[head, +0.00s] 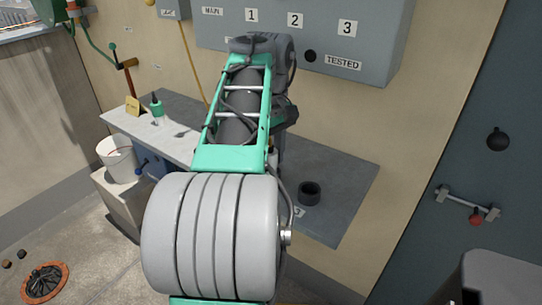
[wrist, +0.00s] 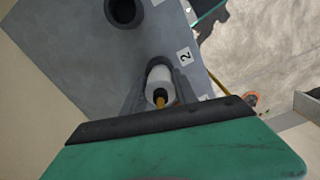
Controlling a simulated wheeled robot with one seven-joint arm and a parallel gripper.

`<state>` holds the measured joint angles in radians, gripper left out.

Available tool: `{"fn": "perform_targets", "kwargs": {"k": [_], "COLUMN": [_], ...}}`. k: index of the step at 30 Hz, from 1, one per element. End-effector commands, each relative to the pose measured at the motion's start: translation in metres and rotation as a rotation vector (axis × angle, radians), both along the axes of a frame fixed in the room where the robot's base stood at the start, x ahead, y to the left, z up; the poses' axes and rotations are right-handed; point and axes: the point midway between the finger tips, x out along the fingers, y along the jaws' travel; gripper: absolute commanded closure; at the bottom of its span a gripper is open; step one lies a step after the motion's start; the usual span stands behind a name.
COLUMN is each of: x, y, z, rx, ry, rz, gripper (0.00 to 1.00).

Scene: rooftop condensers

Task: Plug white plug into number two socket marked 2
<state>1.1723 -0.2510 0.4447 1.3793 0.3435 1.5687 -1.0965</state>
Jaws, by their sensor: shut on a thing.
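The white plug (wrist: 159,76), with an orange-yellow cord end, shows in the wrist view. My gripper (wrist: 162,85) is shut on it, a dark finger on each side. The plug is at a grey surface beside a label marked 2 (wrist: 185,56). A dark rim shows close around it, but I cannot tell how deep it sits. A round dark open socket (wrist: 122,12) lies beyond it, apart from the plug. In the head view my arm hides the plug and gripper; a black round socket (head: 309,193) stands on the grey shelf (head: 345,185) to the right.
A grey wall box (head: 385,40) with labels 1, 2, 3 and TESTED hangs above the shelf. A green-capped bottle (head: 157,105) stands on the shelf's left part. A white bucket (head: 117,158) is at its left front. A door with a handle (head: 467,204) is at right.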

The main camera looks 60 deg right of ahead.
Motion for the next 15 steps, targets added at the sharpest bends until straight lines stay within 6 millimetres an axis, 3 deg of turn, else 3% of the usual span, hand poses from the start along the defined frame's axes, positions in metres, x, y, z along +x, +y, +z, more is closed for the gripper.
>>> {"fn": "perform_targets", "kwargs": {"k": [15], "x": [-0.0002], "y": [0.0000], "z": [-0.0093], "rx": [0.000], "ry": [0.000], "rz": [0.000], "gripper": [1.00]}}
